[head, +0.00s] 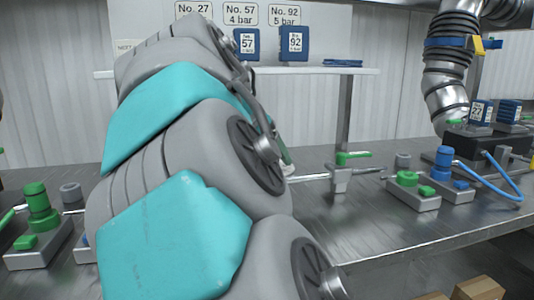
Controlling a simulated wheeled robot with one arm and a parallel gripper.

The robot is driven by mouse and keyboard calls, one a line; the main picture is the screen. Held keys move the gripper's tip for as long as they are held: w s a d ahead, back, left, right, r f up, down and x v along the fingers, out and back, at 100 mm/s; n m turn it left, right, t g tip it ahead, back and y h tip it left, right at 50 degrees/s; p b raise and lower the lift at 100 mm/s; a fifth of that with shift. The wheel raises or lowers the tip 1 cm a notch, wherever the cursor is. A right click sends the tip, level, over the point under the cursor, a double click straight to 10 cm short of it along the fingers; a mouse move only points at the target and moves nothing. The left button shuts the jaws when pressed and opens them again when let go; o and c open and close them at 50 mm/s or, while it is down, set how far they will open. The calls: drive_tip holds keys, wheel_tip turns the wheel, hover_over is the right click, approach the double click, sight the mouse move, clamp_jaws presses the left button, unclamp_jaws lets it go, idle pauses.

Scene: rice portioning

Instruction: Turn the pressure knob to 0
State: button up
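No pressure knob with a readable scale shows in the head view, so I cannot tell which part it is. A grey block with a green knob-like cylinder (37,198) stands at the left. A grey block with a blue cylinder (443,160) stands at the right, beside a block with green parts (406,179). A metal valve fitting with a green handle (352,156) sits on the bench right of my arm. My arm's grey and teal links fill the middle and hide much of the bench. My gripper is not visible.
The metal bench (370,225) is fairly clear at front right. A shelf (325,71) holds blue packs numbered 57 and 92 below signs for No. 27, No. 57 4 bar and No. 92 5 bar. A ribbed metal duct (447,85) and blue hose (492,184) are right; cardboard boxes (478,288) lie below.

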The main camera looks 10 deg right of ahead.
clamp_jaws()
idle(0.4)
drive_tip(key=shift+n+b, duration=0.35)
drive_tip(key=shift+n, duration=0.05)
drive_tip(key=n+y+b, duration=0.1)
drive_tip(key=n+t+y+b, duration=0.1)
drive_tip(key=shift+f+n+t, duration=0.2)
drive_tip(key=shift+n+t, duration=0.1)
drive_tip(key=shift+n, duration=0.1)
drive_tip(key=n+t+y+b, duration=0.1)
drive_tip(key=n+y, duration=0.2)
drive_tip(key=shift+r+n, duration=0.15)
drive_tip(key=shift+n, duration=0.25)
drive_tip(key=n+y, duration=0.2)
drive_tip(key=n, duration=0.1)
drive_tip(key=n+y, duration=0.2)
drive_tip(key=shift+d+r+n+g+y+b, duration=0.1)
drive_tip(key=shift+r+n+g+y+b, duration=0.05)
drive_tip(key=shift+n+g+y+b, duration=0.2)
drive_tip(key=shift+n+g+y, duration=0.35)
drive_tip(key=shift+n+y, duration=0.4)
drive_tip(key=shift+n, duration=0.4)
